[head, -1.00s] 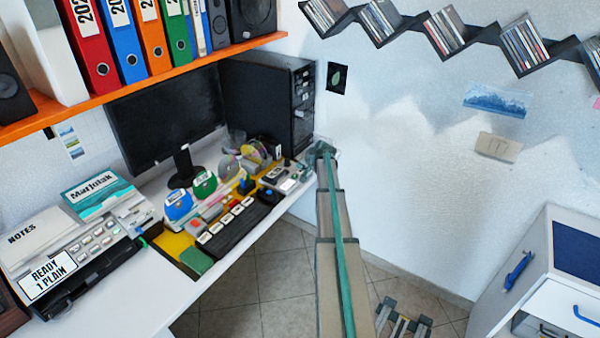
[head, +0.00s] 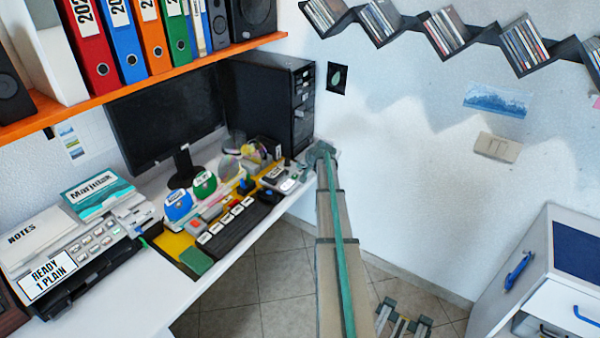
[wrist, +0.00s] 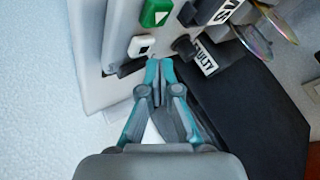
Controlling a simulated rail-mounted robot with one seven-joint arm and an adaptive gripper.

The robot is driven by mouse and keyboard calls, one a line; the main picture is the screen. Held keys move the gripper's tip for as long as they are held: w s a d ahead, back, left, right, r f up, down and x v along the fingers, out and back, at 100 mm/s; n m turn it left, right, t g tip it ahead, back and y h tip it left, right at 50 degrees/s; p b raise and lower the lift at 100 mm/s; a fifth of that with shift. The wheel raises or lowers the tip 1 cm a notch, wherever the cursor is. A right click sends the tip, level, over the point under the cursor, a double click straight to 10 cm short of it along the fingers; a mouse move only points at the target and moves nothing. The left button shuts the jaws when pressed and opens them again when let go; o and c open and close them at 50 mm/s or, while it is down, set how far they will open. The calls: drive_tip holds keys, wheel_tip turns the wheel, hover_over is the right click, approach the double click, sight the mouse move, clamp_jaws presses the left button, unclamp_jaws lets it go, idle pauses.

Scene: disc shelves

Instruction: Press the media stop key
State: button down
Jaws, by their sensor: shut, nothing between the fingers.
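In the wrist view a white key (wrist: 141,46) with a small dark mark, which looks like the stop key, stands out from a pale panel (wrist: 95,45). A green key (wrist: 156,12) with a white triangle is just above it. My gripper (wrist: 160,66) is shut and empty, its teal fingertips close below and right of the white key. I cannot tell whether they touch the panel. In the head view my arm reaches to the desk's far right end, by the black computer tower (head: 303,100); the fingertips and the white key cannot be made out there.
A dark plug-like part with a "FAULTY" label (wrist: 204,58) is right of my fingertips, with a black surface (wrist: 255,120) below it. Clear discs (wrist: 250,38) are at upper right. The desk holds a black keyboard strip (head: 240,222) and a monitor (head: 165,115). The wall side is clear.

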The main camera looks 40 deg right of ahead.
sight(301, 171)
drive_tip(key=shift+f+b, duration=0.35)
drive_tip(key=shift+f, duration=0.1)
drive_tip(key=shift+f+b, duration=0.35)
drive_tip(key=shift+f, duration=0.1)
idle(0.7)
idle(0.3)
drive_tip(key=shift+r, duration=0.9)
drive_tip(key=shift+r+p, duration=1.05)
drive_tip(key=shift+r, duration=1.45)
